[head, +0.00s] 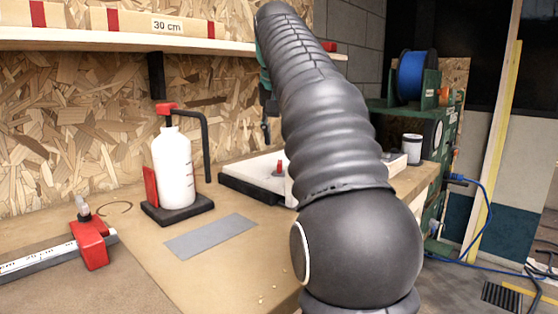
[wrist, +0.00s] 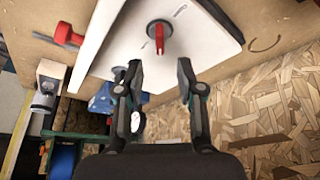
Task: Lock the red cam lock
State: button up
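The red cam lock (wrist: 159,40) is a red lever on a round grey disc set in a white board (wrist: 100,35). In the wrist view it sits near the top middle, its lever pointing roughly along the picture's vertical. In the head view the red cam lock (head: 279,168) shows small, upright on the white board (head: 252,167), beside my arm, which hides part of the board. My gripper (wrist: 159,66) is open and empty, its two fingers apart, with the cam lock beyond the gap between the tips. In the head view my arm mostly hides the gripper.
A white bottle (head: 174,168) with a red cap stands on a black base left of the board. A grey plate (head: 211,236) and a red clamp (head: 90,243) lie on the bench. A shelf (head: 110,41) runs above. A jar (head: 412,148) stands at the right.

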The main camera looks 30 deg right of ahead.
aim_at(280, 161)
jog(key=x, duration=0.7)
jog(key=shift+f, duration=0.25)
grip_shut()
